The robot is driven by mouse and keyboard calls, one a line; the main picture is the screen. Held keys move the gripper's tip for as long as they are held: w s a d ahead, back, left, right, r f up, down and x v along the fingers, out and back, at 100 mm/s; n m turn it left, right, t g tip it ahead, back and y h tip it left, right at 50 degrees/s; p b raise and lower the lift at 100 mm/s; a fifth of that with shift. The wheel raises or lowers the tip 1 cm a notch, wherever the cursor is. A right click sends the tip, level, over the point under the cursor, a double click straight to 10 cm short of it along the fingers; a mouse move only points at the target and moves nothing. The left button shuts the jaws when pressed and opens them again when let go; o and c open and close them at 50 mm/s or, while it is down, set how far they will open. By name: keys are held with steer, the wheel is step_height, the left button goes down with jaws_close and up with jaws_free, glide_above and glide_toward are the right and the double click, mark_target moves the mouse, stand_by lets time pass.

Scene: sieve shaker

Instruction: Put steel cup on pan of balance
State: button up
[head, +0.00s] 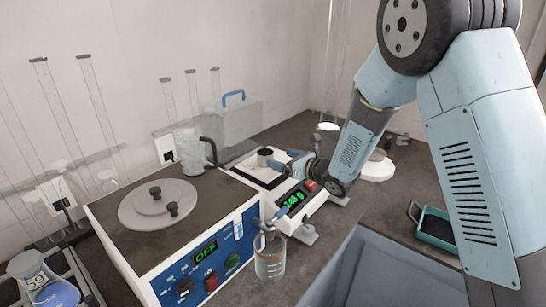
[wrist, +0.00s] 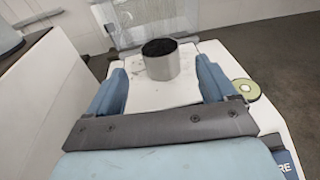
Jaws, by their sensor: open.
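The steel cup (head: 265,157) stands upright on the pale pan (head: 250,167) of the balance (head: 300,210). Its green display is lit with a reading in grams. In the wrist view the cup (wrist: 161,64) is a short metal cylinder with dark contents, standing on the white pan (wrist: 150,96). My gripper (head: 282,160) is close beside the cup on its right in the head view. In the wrist view its blue fingers (wrist: 161,76) are spread wide and empty, with the cup beyond their tips and clear gaps on both sides.
A hotplate-like box (head: 185,235) with a round lid and an OFF display stands left of the balance. A clear box with a blue handle (head: 232,118) stands behind. A glass beaker (head: 270,260) is in front, and a teal tray (head: 437,228) lies at right.

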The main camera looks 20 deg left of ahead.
steer(key=shift+v, duration=3.1)
steer(key=w+d+r+m+t+h, duration=0.35)
steer(key=d+r+m, duration=0.25)
steer(key=d+m, duration=0.35)
steer(key=w+d+r+m+t+h, duration=0.2)
steer(key=w+d+r+m+h, duration=0.15)
steer(key=d+r+m, duration=0.55)
steer(key=s+d+r+m+h, duration=0.1)
steer(key=s+d+m+h, duration=0.25)
steer(key=d+m, duration=0.4)
steer(key=s+d+r+m+h, duration=0.15)
steer(key=s+d+m, duration=0.3)
steer(key=d, duration=0.55)
steer(key=s+d+m+g+h, duration=0.1)
steer(key=s+d+m, duration=0.3)
steer(key=s+m, duration=0.5)
steer(key=s+d+m+g+h, duration=0.2)
steer(key=s+d+m+g, duration=0.2)
steer(key=s+m, duration=0.6)
steer(key=s+d+r, duration=0.1)
steer(key=s, duration=0.3)
steer(key=shift+s+g, duration=0.15)
steer(key=shift+g, duration=0.2)
